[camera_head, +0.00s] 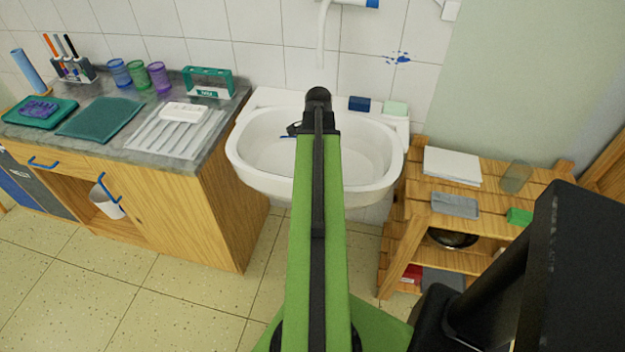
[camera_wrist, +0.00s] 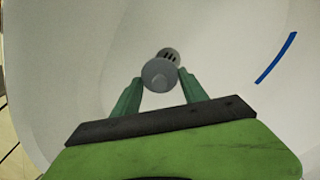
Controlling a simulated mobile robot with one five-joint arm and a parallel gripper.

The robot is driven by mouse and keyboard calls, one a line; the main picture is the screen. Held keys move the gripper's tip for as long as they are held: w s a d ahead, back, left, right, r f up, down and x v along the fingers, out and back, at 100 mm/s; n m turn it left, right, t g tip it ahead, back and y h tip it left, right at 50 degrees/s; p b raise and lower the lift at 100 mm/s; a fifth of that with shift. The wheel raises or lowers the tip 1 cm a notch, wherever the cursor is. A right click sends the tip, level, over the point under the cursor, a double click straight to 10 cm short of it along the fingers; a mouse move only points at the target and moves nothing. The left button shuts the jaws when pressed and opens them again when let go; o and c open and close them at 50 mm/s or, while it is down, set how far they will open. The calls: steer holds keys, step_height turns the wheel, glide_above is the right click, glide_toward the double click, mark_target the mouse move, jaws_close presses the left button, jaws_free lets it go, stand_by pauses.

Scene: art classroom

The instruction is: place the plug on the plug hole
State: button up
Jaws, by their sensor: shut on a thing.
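The plug (camera_wrist: 160,75) is a round grey piece held between the two green fingers of my gripper (camera_wrist: 158,80) in the wrist view. The plug hole (camera_wrist: 172,54), a small slotted grey drain, shows just beyond the plug and is partly covered by it. I cannot tell how high the plug is above the hole. The white basin (camera_head: 255,150) stands in the middle of the head view. My arm reaches over it and hides the plug and the plug hole there.
A blue strip (camera_wrist: 276,58) lies on the basin's inner wall. A dark blue block (camera_head: 359,104) and a pale green block (camera_head: 395,108) sit on the basin's back rim. A tap spout (camera_head: 323,35) hangs above. A wooden rack (camera_head: 470,187) stands right, a counter (camera_head: 175,155) left.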

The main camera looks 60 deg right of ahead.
steer(key=shift+w+f, duration=0.55)
steer(key=shift+w, duration=0.35)
step_height(320, 180, down, 4)
steer(key=b, duration=0.4)
steer(key=shift+f+b, duration=0.2)
steer(key=shift+b, duration=0.15)
steer(key=shift+r, duration=0.25)
steer(key=shift+f, duration=0.2)
steer(key=o, duration=1.3)
steer(key=shift+d+r, duration=0.1)
steer(key=shift+o, duration=0.2)
step_height(320, 180, up, 12)
steer(key=p, duration=1.2)
steer(key=shift+r, duration=0.1)
steer(key=shift+r+p, duration=0.1)
steer(key=shift+p, duration=0.25)
